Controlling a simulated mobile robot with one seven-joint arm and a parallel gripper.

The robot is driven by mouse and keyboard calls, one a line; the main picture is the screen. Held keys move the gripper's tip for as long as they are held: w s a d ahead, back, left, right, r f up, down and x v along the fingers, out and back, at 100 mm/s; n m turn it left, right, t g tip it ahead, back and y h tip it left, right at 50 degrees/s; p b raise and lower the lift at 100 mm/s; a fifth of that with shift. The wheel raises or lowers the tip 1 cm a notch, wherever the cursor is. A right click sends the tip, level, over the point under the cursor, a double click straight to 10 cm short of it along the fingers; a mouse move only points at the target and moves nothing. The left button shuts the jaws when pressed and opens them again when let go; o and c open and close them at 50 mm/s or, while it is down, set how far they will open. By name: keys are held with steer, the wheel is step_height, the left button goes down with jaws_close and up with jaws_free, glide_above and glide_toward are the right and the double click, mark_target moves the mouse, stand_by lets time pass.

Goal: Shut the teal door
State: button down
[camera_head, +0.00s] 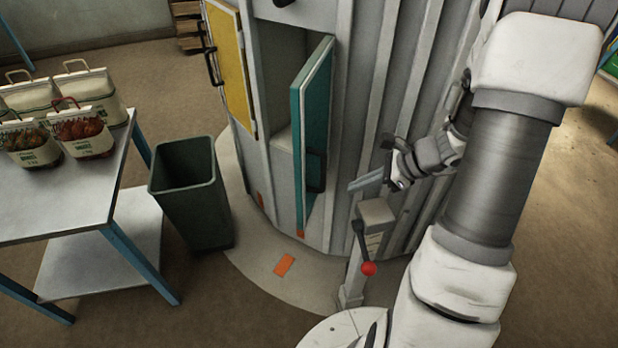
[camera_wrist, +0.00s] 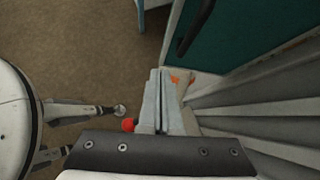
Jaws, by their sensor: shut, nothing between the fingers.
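The teal door (camera_head: 313,130) stands open on the grey ribbed round cabinet, swung out toward the viewer, with a dark bar handle (camera_head: 316,171) on its right-hand face. The dark compartment behind it shows to its left. In the wrist view the teal door (camera_wrist: 235,35) is at the top right with its dark handle (camera_wrist: 194,28). My gripper (camera_head: 358,185) is to the right of the door, apart from it, beside the ribbed wall. In the wrist view its fingers (camera_wrist: 158,75) are together with nothing between them.
A yellow door (camera_head: 230,60) stands left of the teal one. A post with a red-knobbed lever (camera_head: 368,268) stands below my gripper. A dark green bin (camera_head: 187,190) and a table (camera_head: 70,195) with bags (camera_head: 85,135) are left. An orange mark (camera_head: 284,265) lies on the floor plate.

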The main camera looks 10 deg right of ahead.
steer(key=f+m, duration=0.1)
steer(key=b, duration=0.1)
glide_toward(303, 199)
steer(key=s+f+x, duration=0.1)
steer(key=x, duration=0.4)
steer(key=shift+w+a+r, duration=0.25)
steer(key=shift+w, duration=0.25)
